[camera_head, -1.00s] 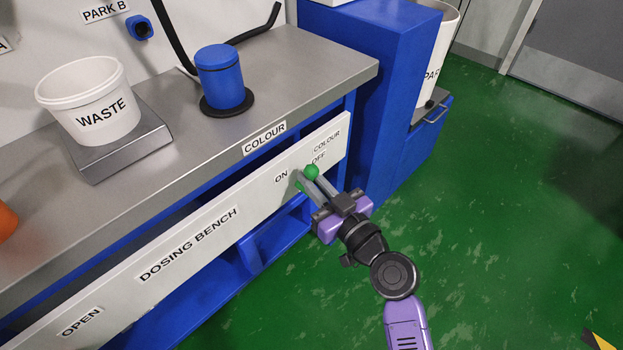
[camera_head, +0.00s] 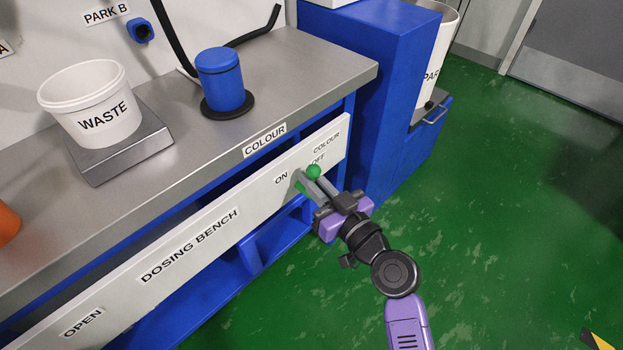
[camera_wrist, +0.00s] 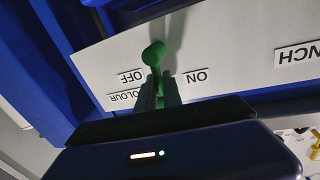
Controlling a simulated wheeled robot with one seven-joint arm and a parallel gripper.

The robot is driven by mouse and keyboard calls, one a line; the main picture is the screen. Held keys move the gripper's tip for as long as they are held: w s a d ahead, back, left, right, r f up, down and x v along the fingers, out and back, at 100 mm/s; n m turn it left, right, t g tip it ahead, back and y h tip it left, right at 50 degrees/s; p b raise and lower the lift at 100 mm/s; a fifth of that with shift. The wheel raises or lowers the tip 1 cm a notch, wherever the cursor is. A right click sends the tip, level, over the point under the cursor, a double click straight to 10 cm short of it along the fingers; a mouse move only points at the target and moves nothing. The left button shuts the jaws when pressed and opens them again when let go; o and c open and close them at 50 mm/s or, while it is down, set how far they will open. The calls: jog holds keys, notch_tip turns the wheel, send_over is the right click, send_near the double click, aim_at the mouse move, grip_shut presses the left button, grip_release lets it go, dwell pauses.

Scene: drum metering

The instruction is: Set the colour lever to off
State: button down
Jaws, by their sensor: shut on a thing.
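The green colour lever (camera_head: 313,171) has a round knob and stands out from the white front panel (camera_head: 190,240) of the dosing bench, by the COLOUR label and between ON and OFF. In the head view its knob is right under the word OFF. In the wrist view the lever's knob (camera_wrist: 154,52) leans toward the OFF side, with ON on the other side. My gripper (camera_head: 318,186) is shut on the lever, its fingers on either side of the stem just below the knob. The fingers partly hide the stem and its base.
The steel bench top (camera_head: 300,75) above carries a WASTE bucket (camera_head: 92,104) on a scale and a blue lidded canister (camera_head: 221,80). A blue cabinet (camera_head: 375,70) stands right of the bench. The green floor (camera_head: 510,220) to the right is clear.

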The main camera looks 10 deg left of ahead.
jog(key=m+p, duration=0.1)
jog(key=m, duration=0.1)
jog(key=w+d+m+p, duration=0.1)
jog(key=m, duration=0.1)
jog(key=shift+w+g, duration=0.1)
jog(key=shift+g, duration=0.3)
jog(key=shift+w+d+f+m+g+y+p, duration=0.15)
jog(key=shift+w+d+f+m+g+p, duration=0.4)
jog(key=shift+m, duration=1.25)
jog(key=shift+w+a+f+m+g+y+p, duration=0.1)
jog(key=shift+f+m+g+p, duration=0.3)
jog(key=shift+f+m+p, duration=0.95)
jog(key=shift+w+d+f+m+g+y+p, duration=0.1)
jog(key=shift+w+d+f+m+g+y, duration=0.25)
jog(key=shift+m, duration=1.9)
jog(key=shift+s+r, duration=0.1)
jog(key=c, duration=1.5)
grip_release()
jog(key=shift+a, duration=0.1)
